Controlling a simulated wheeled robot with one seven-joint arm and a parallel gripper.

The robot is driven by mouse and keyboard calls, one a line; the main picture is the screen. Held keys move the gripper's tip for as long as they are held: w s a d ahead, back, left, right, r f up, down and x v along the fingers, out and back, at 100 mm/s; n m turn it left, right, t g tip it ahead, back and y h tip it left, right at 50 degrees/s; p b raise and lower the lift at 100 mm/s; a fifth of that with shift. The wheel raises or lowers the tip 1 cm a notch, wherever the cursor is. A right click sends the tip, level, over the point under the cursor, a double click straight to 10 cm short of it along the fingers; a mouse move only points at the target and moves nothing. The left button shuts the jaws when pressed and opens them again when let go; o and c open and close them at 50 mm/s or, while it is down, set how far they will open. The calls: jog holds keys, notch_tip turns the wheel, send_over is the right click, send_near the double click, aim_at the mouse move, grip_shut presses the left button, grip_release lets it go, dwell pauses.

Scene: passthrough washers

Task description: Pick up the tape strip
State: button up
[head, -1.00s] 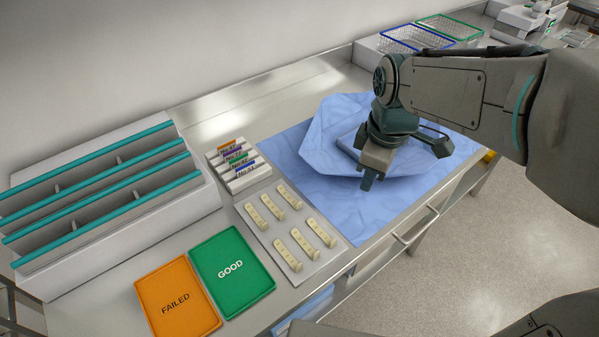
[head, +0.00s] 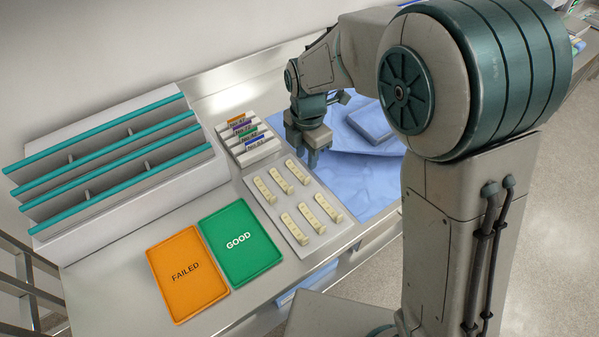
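Several cream strips with small marks lie in two rows on a pale grey tray (head: 283,212); one is the near-back strip (head: 299,171). I cannot tell for sure which item is the tape strip. A small white rack (head: 262,153) behind the tray holds cards with orange, purple, green and blue tops. My gripper (head: 313,160) points down just beyond the back right of the tray, to the right of the rack. I see nothing held in it. Its fingers are too small to show whether they are open.
A green GOOD tray (head: 241,260) and an orange FAILED tray (head: 187,292) lie at the front. A large white rack with teal bars (head: 110,157) stands at left. Blue wrap (head: 358,195) with a flat blue package (head: 371,123) is at right. My arm hides the right side.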

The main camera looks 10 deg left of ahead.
jog(key=shift+d+f+p, duration=0.2)
jog(key=shift+f+p, duration=0.6)
jog(key=shift+f, duration=2.9)
grip_shut()
